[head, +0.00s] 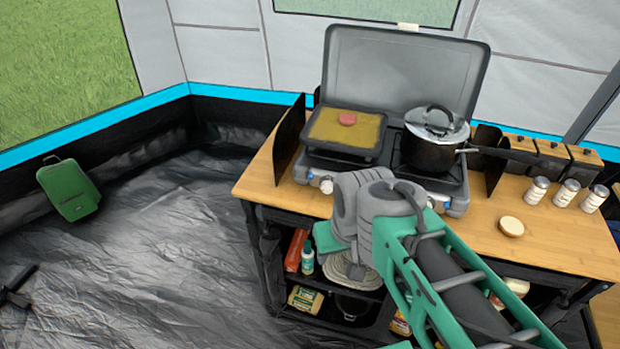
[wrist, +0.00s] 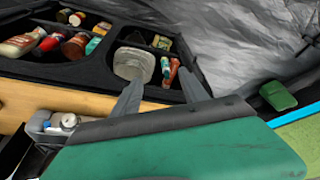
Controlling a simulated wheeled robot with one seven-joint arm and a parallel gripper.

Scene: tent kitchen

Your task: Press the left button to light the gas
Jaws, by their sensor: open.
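The grey camping stove (head: 283,172) stands on the wooden counter with its lid up. A round knob (head: 326,186) shows at the left of its front; I take this as the left button. The right part of the front is partly behind my arm. The wrist view shows a round silver knob (wrist: 69,121) on the stove front at lower left; I cannot tell which one. My gripper (wrist: 160,77) is open and empty, its two grey fingers apart over the shelves in the wrist view. In the head view my wrist is before the counter, right of the knob, and hides the fingers.
A griddle with a pink patty (head: 347,118) is on the left burner. A lidded pot (head: 432,150) is on the right one, its handle pointing right. Black wind panels (head: 289,138) flank the stove. Shakers (head: 566,193) stand at right.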

